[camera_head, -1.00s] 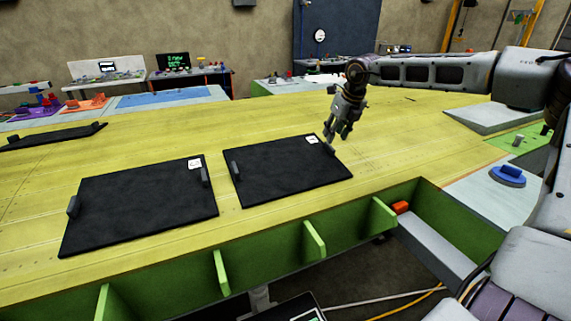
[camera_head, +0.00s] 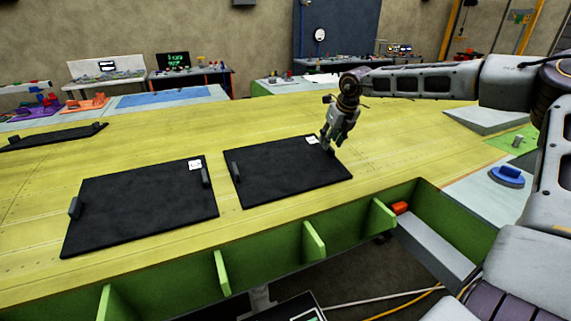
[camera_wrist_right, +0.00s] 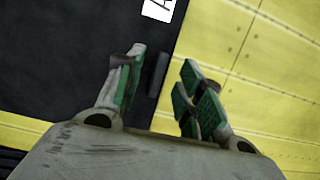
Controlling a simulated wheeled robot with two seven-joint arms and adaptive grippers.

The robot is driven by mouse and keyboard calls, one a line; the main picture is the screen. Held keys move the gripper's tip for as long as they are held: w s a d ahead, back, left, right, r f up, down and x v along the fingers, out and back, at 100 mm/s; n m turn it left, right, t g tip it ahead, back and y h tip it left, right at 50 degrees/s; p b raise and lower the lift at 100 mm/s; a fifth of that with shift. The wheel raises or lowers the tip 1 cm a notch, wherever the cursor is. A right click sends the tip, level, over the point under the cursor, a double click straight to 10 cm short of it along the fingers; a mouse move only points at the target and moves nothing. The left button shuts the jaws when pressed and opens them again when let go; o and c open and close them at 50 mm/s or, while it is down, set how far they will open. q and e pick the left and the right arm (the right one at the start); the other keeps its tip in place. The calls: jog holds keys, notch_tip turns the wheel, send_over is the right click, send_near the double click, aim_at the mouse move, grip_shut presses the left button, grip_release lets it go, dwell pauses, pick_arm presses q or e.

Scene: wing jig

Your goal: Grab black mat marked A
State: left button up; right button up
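A black mat (camera_head: 285,173) with two upright black handles and a white label (camera_head: 312,140) lies on the yellow wing surface. In the right wrist view the label is cut off, but part of an A shows (camera_wrist_right: 160,8). My right gripper (camera_head: 328,146) points down at the mat's right-hand handle. In the right wrist view its open fingers (camera_wrist_right: 164,66) lie on either side of that handle (camera_wrist_right: 157,74), with gaps visible. I cannot tell whether they are down at its height. My left gripper is not in view.
A second labelled black mat (camera_head: 140,208) with handles lies to the left, a narrow gap away. A third dark mat (camera_head: 50,137) lies at the far left. Green ribs (camera_head: 314,241) line the wing's open front edge. The yellow surface behind the mats is clear.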

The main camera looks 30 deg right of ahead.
jog(key=shift+x, duration=0.85)
jog(key=shift+w+f, duration=0.1)
jog(key=shift+f, duration=0.1)
jog(key=shift+c, duration=0.3)
jog(key=c, duration=0.5)
jog(key=shift+c, duration=1.1)
grip_shut()
jog(key=shift+w+r, duration=0.1)
jog(key=shift+r, duration=0.7)
notch_tip(320, 180, up, 7)
jog(key=shift+f, duration=0.1)
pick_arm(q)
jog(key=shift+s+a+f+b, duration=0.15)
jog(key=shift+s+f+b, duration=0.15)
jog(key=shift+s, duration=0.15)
pick_arm(e)
jog(key=shift+r, duration=0.8)
